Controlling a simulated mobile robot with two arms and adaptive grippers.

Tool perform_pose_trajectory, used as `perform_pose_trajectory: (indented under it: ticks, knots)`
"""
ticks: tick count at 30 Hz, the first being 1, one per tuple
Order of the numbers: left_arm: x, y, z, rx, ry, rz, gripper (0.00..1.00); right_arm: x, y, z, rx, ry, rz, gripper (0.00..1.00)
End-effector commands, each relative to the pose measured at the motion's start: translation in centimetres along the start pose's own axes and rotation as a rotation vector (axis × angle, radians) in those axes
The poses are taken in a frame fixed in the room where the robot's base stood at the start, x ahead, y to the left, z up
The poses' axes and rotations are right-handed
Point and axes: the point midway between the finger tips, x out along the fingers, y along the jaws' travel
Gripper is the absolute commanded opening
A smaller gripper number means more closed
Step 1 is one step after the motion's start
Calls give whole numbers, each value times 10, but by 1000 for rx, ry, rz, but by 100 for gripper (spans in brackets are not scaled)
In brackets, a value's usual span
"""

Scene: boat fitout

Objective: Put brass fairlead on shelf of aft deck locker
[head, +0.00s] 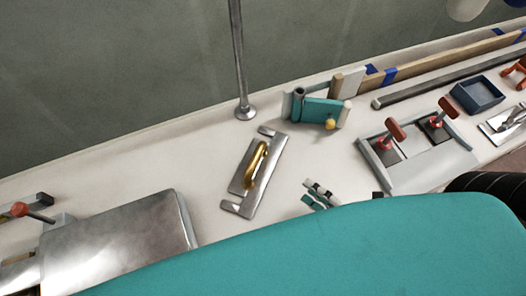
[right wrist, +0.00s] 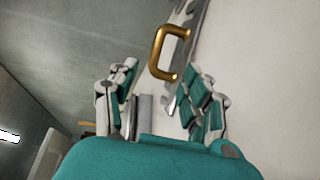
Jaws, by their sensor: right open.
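A brass U-shaped piece (head: 256,164), which looks like the fairlead, stands on a flat metal plate (head: 237,206) mid-bench in the head view. In the right wrist view the brass piece (right wrist: 157,53) is beyond the fingertips, with the plate's edge behind it. My right gripper (head: 310,193) is to the right of the plate in the head view, partly hidden by my teal arm. In the right wrist view my right gripper (right wrist: 158,92) is open and empty, its fingers apart from the brass piece. My left gripper is out of view. I cannot identify the aft deck locker or its shelf.
A metal post (head: 238,60) rises behind the plate. A teal block with a brass knob (head: 331,124) stands to its right. Further right are a grey tray with red-handled parts (head: 435,167) and a blue bin (head: 477,95). A metal cover (head: 115,245) is at lower left.

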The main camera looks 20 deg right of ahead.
Motion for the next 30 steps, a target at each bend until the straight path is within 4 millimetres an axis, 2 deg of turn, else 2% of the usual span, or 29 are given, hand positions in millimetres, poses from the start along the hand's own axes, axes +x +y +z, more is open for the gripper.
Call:
perform_pose_trajectory:
  ticks: [4, 11, 18, 23, 26, 30]
  knots:
    - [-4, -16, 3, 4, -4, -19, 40, 14, 3, -1, 6, 11, 9, 49]
    - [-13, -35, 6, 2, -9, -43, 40, 60, 4, -1, 2, 8, 9, 49]
    - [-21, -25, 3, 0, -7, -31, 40, 103, 3, -1, 4, 7, 6, 49]
    - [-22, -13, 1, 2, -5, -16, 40, 118, 2, -2, 4, 7, 4, 49]
    - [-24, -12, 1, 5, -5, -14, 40, 122, 2, -2, 4, 6, 4, 49]
    - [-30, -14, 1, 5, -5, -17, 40, 140, 4, -2, 3, 7, 6, 49]
